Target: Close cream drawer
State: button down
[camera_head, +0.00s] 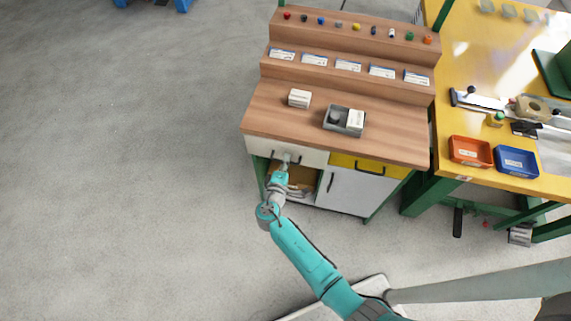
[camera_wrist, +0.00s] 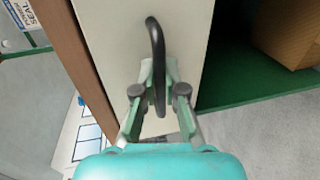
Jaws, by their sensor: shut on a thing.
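The cream drawer (camera_head: 259,146) is at the upper left of the bench front in the head view. Its front looks about flush with the bench front there; I cannot tell whether a small gap is left. In the wrist view the cream drawer front (camera_wrist: 185,35) fills the upper middle, with a dark curved handle (camera_wrist: 152,30) on it. My gripper (camera_wrist: 157,78) is shut on this handle, one finger on each side. In the head view my gripper (camera_head: 286,160) is at the drawer front and hides part of the handle.
A yellow drawer (camera_head: 345,160) is to the right, above a white cabinet door (camera_head: 340,192). An open compartment (camera_head: 304,177) lies below the cream drawer. A grey tray (camera_head: 357,131) and a white box (camera_head: 299,98) stand on the wooden top. Floor to the left is clear.

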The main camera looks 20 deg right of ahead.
jog(key=x, duration=0.3)
jog(key=shift+w+d+r, duration=0.1)
jog(key=shift+w+r, duration=0.05)
jog(key=shift+r, duration=0.2)
jog(key=c, duration=1.2)
grip_release()
jog(key=v, duration=1.2)
